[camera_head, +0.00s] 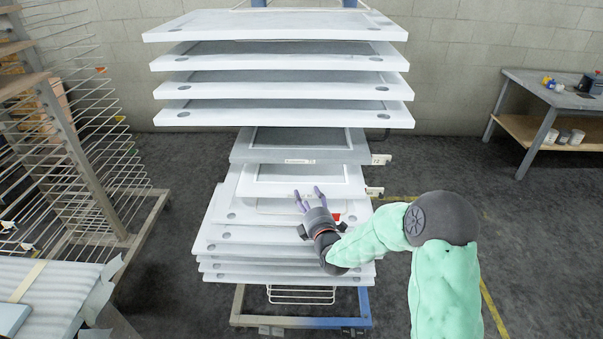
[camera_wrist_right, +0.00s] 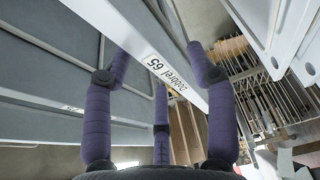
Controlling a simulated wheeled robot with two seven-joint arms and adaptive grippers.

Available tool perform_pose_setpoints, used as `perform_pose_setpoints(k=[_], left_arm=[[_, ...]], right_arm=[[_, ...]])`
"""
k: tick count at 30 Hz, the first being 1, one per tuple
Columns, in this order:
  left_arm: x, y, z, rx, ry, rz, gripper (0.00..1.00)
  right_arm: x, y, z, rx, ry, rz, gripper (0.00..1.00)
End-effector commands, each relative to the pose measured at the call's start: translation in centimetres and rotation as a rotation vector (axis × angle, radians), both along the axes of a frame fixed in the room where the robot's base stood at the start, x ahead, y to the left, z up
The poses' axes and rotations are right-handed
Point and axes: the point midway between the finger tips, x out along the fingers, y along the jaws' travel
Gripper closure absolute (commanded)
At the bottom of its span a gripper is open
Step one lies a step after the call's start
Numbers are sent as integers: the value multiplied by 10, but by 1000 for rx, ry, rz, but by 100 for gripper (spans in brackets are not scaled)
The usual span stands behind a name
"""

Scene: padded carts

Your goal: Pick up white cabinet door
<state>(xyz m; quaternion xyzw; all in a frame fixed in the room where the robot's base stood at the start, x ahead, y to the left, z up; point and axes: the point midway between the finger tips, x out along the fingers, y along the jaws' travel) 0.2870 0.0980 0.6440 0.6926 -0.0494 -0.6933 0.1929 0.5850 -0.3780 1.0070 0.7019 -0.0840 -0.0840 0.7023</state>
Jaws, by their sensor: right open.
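Several white cabinet doors are stacked on a rack in the head view. A white door with a grey panel (camera_head: 257,172) lies in the middle of the stack. My right gripper (camera_head: 309,193) is at the front edge of this door. Its purple fingers are open. In the right wrist view, the fingers (camera_wrist_right: 160,62) are spread, and a labelled white door edge (camera_wrist_right: 125,35) runs diagonally across the space between them. I cannot tell whether any finger touches it. My left gripper is not in view.
Wider white doors (camera_head: 275,25) lie above, and more doors (camera_head: 225,250) lie below. A wire drying rack (camera_head: 85,150) stands at the left. A padded cart (camera_head: 60,285) is at the lower left. A workbench (camera_head: 550,95) is at the right, with clear floor before it.

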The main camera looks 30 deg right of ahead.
Motion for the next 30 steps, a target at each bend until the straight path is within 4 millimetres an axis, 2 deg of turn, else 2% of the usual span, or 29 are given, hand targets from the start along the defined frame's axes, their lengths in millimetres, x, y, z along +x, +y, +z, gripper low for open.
perform_pose_setpoints(k=[6, 9, 18, 20, 24, 25, 30], left_arm=[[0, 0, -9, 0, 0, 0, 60], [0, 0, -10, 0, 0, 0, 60], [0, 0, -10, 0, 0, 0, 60], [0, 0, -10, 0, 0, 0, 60], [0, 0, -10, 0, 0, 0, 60], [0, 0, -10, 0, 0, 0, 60], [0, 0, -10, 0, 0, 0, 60]], right_arm=[[31, -4, 2, 0, -1, 1, 43], [40, -6, 2, 1, -1, 0, 43], [44, -8, 3, 1, 0, 0, 43], [44, -8, 3, 1, 0, 0, 57], [44, -8, 3, 1, 0, 0, 97], [44, -8, 3, 1, 0, 0, 100], [45, -9, 7, -2, -9, -2, 100]])
